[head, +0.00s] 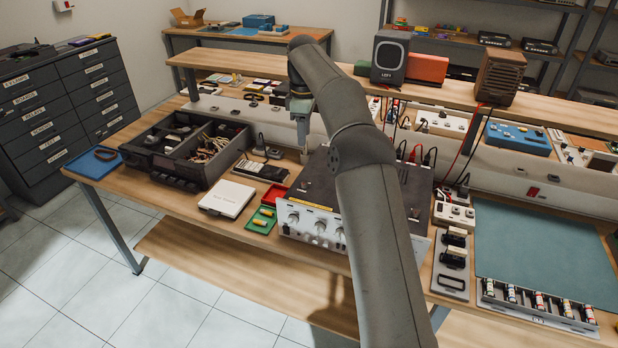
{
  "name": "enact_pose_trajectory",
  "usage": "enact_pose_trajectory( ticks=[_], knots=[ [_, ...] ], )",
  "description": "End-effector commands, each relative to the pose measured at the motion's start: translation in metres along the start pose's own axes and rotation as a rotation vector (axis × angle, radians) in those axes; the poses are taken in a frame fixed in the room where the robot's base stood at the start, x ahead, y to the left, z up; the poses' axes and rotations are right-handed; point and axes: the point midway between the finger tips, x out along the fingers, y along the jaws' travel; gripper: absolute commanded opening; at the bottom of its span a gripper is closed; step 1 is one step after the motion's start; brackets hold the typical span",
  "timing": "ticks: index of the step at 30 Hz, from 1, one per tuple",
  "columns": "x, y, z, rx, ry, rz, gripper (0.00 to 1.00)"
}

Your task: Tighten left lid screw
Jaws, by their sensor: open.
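The hifi unit stands on the workbench, with its dark lid (313,185) on top and a silver front panel (308,223) with several knobs. My arm crosses in front of it and hides much of the lid's middle. My gripper (301,140) points down above the back left part of the lid, small in view and partly beside the arm. It is open, and I see nothing held in it. The left lid screw is too small or hidden to make out. I cannot tell whether the gripper touches the lid.
A raised shelf (445,91) with speakers runs behind. Cables rise at the lid's back right. A green mat (540,255) lies bare at right.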

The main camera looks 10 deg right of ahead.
Motion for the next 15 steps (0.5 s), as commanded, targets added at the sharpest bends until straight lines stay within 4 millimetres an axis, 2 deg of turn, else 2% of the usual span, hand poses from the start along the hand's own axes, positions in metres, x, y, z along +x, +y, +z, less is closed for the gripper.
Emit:
enact_pose_trajectory(
  ticks=[15],
  knots=[
    [0.109,-0.001,0.001,0.003,-0.002,-0.003,0.42]
  ],
)
